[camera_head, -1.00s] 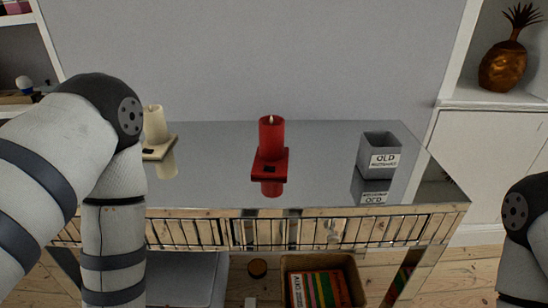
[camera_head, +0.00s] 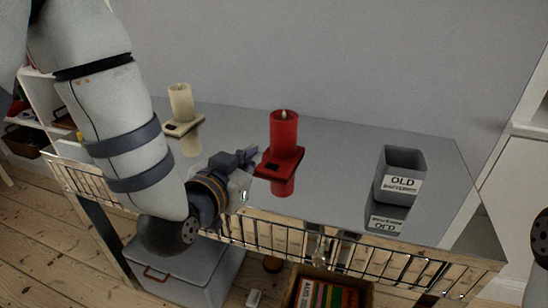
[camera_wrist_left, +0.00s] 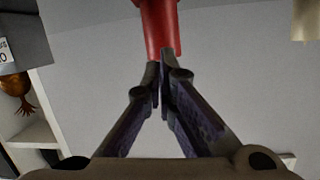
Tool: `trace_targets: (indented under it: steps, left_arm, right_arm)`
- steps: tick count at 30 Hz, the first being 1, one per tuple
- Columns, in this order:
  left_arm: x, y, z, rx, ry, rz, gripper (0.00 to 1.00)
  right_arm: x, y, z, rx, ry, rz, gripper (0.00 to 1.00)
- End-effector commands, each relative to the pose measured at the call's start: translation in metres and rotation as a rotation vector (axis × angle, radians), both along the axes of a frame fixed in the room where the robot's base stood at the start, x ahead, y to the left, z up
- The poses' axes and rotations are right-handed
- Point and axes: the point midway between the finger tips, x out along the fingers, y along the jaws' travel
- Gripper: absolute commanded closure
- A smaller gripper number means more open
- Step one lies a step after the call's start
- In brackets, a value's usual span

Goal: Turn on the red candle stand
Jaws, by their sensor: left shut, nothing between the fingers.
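The red candle stand (camera_head: 284,135) is upright on the glossy tabletop, with a square red base and a dark square patch on the base's near left part. A small pale tip shows at the candle's top. My left gripper (camera_head: 252,156) is shut and empty, its fingertips just left of the red base. I cannot tell whether they touch it. In the left wrist view the closed fingertips (camera_wrist_left: 159,84) point at the red candle stand (camera_wrist_left: 160,28), whose upper end is cut off. My right gripper is out of view.
A cream candle stand (camera_head: 181,103) stands at the back left of the table (camera_head: 335,150). A grey box labelled OLD BATTERIES (camera_head: 402,172) stands at the right. A wire rail (camera_head: 285,238) runs along the front edge. Clear tabletop lies between the red stand and the box.

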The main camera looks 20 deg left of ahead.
Motion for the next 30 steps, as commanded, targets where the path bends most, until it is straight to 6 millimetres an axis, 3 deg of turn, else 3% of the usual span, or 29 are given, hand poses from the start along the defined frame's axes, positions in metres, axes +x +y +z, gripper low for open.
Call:
trace_targets:
  steps: [11,14,26,30]
  left_arm:
    - [0.003,0.0,0.0,0.0,-0.002,0.0,1.0]
    - [0.016,-0.002,-0.005,-0.001,-0.001,0.0,1.0]
    - [0.099,-0.01,-0.029,-0.001,0.003,0.001,1.0]
    - [0.097,-0.007,-0.053,0.0,0.007,0.001,1.0]
  right_arm:
    - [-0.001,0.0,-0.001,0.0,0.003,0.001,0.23]
    - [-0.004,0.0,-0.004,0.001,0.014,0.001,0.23]
    - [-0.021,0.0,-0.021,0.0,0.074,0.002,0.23]
    - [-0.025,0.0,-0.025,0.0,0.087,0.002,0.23]
